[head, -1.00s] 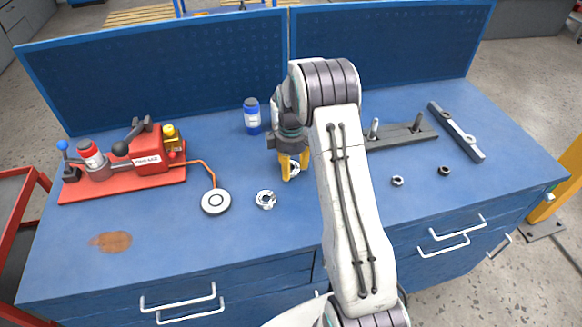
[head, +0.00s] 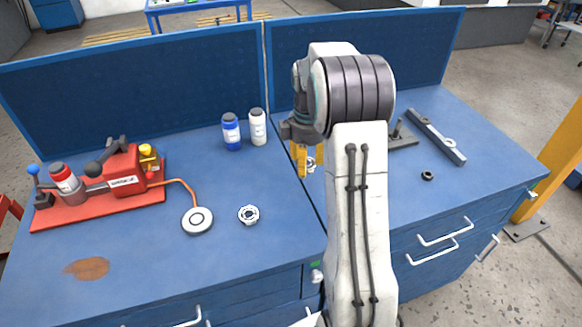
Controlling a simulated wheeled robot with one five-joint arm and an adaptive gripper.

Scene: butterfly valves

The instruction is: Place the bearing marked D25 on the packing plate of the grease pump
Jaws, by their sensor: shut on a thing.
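The grease pump (head: 122,180) is red, on a red base at the left of the blue bench. An orange hose runs from it to a round pale disc (head: 197,220), which looks like its packing plate and shows no bearing on it. My gripper (head: 302,172) has yellow fingers pointing down and is shut on a metal bearing (head: 311,165), partly hidden by the fingers. It is right of the disc and farther back. Another bearing (head: 249,214) lies on the bench right of the disc. I cannot read a marking on either bearing.
A blue bottle (head: 231,132) and a white bottle (head: 258,127) stand behind, near the back panel. A dark nut (head: 428,175) and a grey bar (head: 437,137) lie at the right. A brown stain (head: 87,268) marks the front left. The bench front centre is clear.

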